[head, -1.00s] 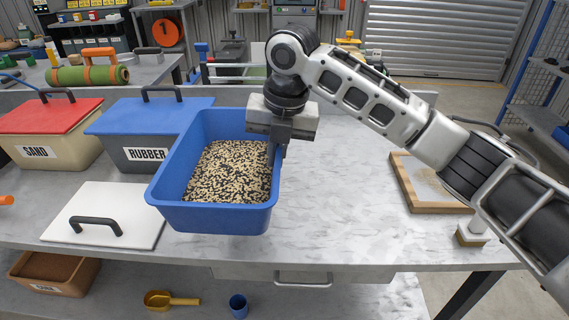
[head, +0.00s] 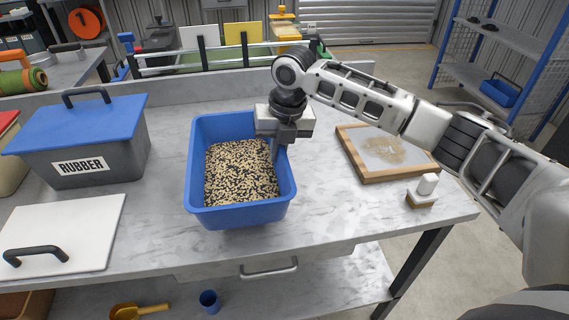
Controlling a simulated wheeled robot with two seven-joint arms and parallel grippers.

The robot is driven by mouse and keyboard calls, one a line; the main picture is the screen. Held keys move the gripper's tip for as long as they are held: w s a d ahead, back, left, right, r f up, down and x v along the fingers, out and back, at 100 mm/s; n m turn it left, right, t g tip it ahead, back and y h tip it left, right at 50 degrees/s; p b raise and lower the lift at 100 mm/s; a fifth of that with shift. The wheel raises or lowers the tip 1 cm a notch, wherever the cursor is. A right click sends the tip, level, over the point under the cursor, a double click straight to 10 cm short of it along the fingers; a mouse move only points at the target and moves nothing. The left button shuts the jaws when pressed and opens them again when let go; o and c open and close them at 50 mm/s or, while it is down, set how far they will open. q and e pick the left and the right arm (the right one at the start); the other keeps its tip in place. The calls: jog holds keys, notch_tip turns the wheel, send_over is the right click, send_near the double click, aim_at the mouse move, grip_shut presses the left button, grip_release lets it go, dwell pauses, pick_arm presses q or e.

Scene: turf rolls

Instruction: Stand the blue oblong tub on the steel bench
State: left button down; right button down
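The blue oblong tub (head: 240,215) is filled with mixed tan and black granules (head: 240,172). It is upright over the middle of the steel bench (head: 330,205), to the right of the rubber box. I cannot tell whether its base touches the bench or hangs just above it. My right gripper (head: 277,150) is shut on the tub's right wall, with one finger visible inside the tub. The outer finger is hidden. My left gripper is not in view.
A grey box labelled RUBBER with a blue lid (head: 85,125) and a white lid with a black handle (head: 65,230) are on the left. A wooden-framed tray (head: 385,152) and a small brush (head: 424,190) are on the right. Bare bench lies between tub and tray.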

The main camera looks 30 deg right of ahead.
jog(key=f, duration=0.1)
jog(key=d+f, duration=0.1)
jog(key=f, duration=0.1)
jog(key=shift+d+f, duration=0.3)
jog(key=shift+f+p, duration=0.3)
jog(key=shift+f, duration=0.3)
jog(key=c, duration=1.6)
grip_release()
jog(key=shift+f, duration=0.15)
jog(key=shift+c, duration=0.2)
